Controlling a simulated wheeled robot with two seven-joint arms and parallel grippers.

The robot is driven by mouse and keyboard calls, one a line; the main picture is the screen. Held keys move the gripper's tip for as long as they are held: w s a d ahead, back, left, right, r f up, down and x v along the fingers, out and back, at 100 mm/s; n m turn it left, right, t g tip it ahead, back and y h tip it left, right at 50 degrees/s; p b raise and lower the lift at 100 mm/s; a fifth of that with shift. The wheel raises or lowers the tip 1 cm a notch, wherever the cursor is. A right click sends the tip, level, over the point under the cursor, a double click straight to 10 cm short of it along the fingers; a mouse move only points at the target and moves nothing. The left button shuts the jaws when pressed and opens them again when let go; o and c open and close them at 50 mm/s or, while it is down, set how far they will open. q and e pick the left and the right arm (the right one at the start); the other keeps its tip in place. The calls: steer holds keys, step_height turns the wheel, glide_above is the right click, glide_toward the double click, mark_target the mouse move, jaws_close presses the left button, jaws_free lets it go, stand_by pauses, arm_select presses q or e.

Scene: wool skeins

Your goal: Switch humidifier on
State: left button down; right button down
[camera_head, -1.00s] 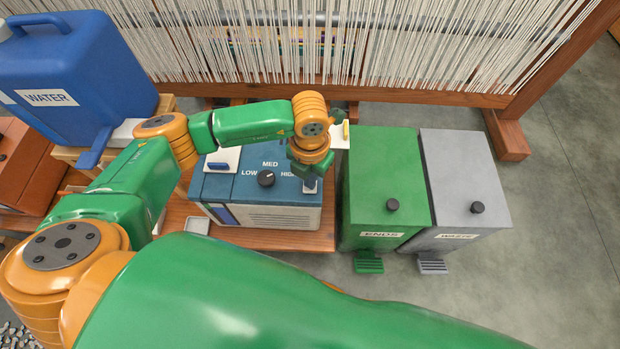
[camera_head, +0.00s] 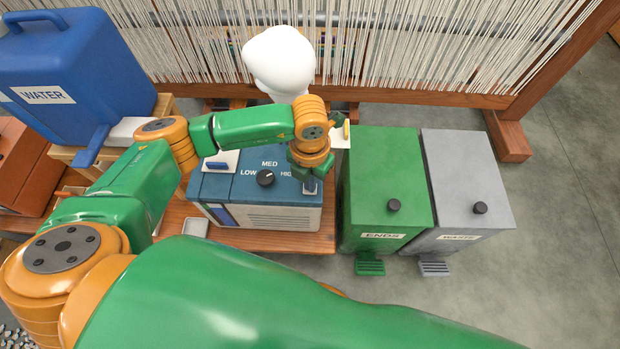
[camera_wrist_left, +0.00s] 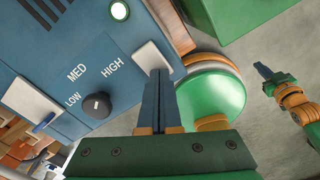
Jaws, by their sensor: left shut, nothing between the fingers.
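The humidifier (camera_head: 258,195) is a box with a blue top and pale front, standing on a wooden board. Its black dial (camera_head: 265,178) sits among the LOW, MED and HIGH labels; the dial also shows in the left wrist view (camera_wrist_left: 98,105). A pale switch plate (camera_wrist_left: 148,56) lies beside HIGH. My left gripper (camera_head: 311,186) is shut and empty, its fingertips (camera_wrist_left: 160,74) at that plate and hiding part of it. A small round lamp (camera_wrist_left: 119,11) glows pale green. A white puff (camera_head: 279,62) rises behind the humidifier. My right gripper (camera_wrist_left: 265,71) is small and distant; its jaws are unclear.
A blue WATER container (camera_head: 75,85) stands at the left. A green ENDS bin (camera_head: 385,180) and a grey WASTE bin (camera_head: 465,180) stand close to the humidifier's right. A loom with white threads (camera_head: 420,50) spans the back. The floor at right is clear.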

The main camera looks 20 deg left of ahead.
arm_select(q)
steer(key=shift+r, duration=0.1)
step_height(320, 180, up, 7)
steer(key=p, duration=0.5)
steer(key=shift+p, duration=0.4)
